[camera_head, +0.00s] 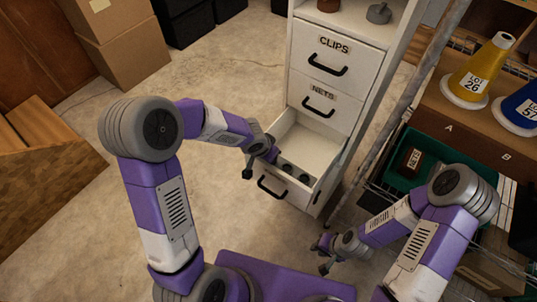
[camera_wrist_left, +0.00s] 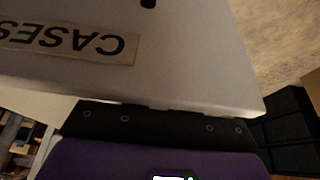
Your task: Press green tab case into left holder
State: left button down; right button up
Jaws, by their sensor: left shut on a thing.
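The lowest drawer (camera_head: 312,148) of the white cabinet is pulled open. Its front, labelled CASES (camera_wrist_left: 75,42), fills much of the left wrist view, upside down. Round dark things (camera_head: 303,178) lie inside; I cannot make out a green tab on them. My left gripper (camera_head: 260,165) is at the drawer front's left end, one finger outside and one inside, shut on its top edge. The drawer front hides the fingers in the left wrist view. My right gripper (camera_head: 319,257) is open and empty, low and right of the drawer. I cannot identify the left holder.
Shut drawers labelled CLIPS (camera_head: 340,60) and NETS (camera_head: 326,100) are above. At right are a green bin (camera_head: 430,150) with a dark labelled box, a yellow cone (camera_head: 480,75) and a blue cone (camera_head: 522,105). Cardboard boxes (camera_head: 120,45) stand back left. Floor left of the cabinet is clear.

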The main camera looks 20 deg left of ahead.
pick_arm(q)
jog(key=shift+s+f, duration=0.1)
jog(key=shift+f, duration=0.05)
jog(key=c, duration=0.9)
grip_release()
jog(key=shift+o, duration=0.2)
jog(key=shift+s, duration=0.1)
jog(key=p+v, duration=0.3)
jog(key=v, duration=0.4)
jog(key=shift+r+p, duration=0.35)
jog(key=shift+r, duration=0.05)
